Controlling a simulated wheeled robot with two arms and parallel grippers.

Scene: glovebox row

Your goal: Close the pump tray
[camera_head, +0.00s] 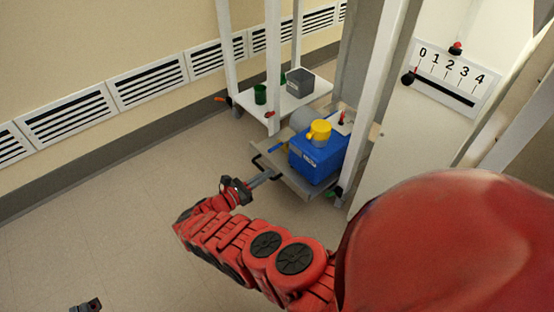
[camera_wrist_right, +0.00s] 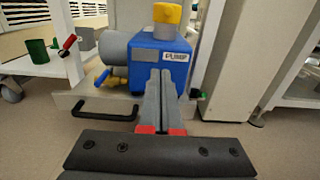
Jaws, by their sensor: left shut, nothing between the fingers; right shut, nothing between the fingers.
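The pump tray (camera_head: 297,184) is a flat grey shelf that sticks out low from the white frame, with a black bar handle (camera_head: 256,163) on its front. In the right wrist view the handle (camera_wrist_right: 88,111) lies left of the fingers. A blue pump (camera_head: 318,158) with a yellow cap stands on the tray. My right gripper (camera_head: 274,174) is shut and empty at the tray's front, close to the handle's right end; I cannot tell whether it touches. It also shows in the right wrist view (camera_wrist_right: 160,75), covering part of the tray front. My left gripper (camera_head: 87,305) is shut, at the bottom edge, far from the tray.
A white shelf (camera_head: 284,111) with a green cup (camera_head: 260,94) and a grey bin (camera_head: 300,82) stands left of the pump. White posts (camera_head: 376,100) flank the tray. A numbered gauge panel (camera_head: 450,75) is at the upper right. The floor (camera_head: 110,210) on the left is clear.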

